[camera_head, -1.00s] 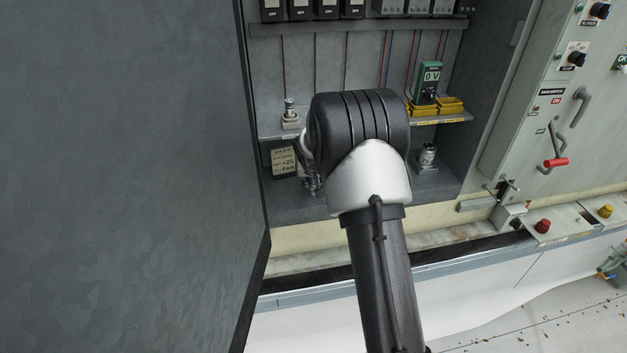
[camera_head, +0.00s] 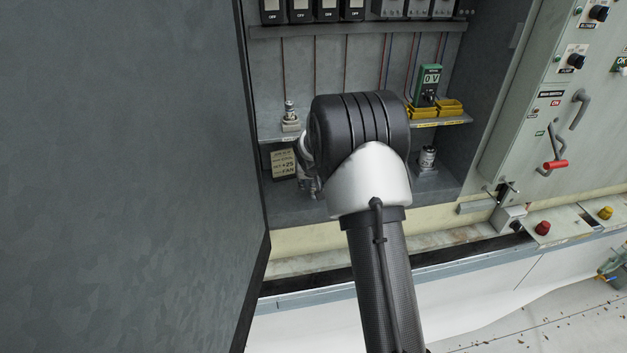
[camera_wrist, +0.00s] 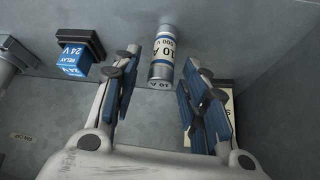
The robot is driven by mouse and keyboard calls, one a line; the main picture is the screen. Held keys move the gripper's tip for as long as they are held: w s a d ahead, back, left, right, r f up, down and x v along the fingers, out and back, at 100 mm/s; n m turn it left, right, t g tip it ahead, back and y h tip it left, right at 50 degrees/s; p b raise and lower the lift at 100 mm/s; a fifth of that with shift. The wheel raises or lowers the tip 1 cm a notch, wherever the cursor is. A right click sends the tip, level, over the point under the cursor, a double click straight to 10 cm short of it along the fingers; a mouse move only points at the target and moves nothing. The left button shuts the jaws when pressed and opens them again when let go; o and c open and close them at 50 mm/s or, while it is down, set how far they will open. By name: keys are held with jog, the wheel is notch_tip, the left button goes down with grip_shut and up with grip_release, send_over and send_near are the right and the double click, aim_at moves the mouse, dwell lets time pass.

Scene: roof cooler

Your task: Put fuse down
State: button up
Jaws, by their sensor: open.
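A silver fuse (camera_wrist: 160,48) with a cream and blue label reading 10 A 500 V is in the wrist view. It stands between the fingertips of my gripper (camera_wrist: 161,62). The gripper is open, with a gap showing on both sides of the fuse. In the head view my gripper (camera_head: 308,175) is mostly hidden behind my arm, low in the cabinet, and I cannot make out this fuse there.
A blue 24 V relay (camera_wrist: 70,60) in a black socket is left of the fingers. Other cylinders stand on the shelf (camera_head: 290,112) and at the lower right (camera_head: 427,157). A cream sign (camera_head: 283,163) is beside the gripper.

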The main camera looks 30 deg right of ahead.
jog(key=s+a+r+p, duration=0.1)
jog(key=s+a+r, duration=0.25)
jog(key=r, duration=0.25)
jog(key=s+a+r+n, duration=0.1)
jog(key=s+a+r, duration=0.1)
jog(key=s+r, duration=0.35)
jog(key=s+a+r+p, duration=0.1)
jog(key=s+a+r, duration=0.25)
jog(key=r, duration=0.25)
jog(key=s+a+r+n+y, duration=0.1)
jog(key=s+a, duration=0.3)
jog(key=s, duration=0.6)
jog(key=s+a+r+n+y, duration=0.1)
jog(key=s+a, duration=0.3)
jog(key=s, duration=0.6)
jog(key=s+a+r+n+g+y, duration=0.1)
jog(key=s+a, duration=0.3)
jog(key=s, duration=0.6)
jog(key=shift+r+n, duration=0.5)
jog(key=shift+n, duration=0.3)
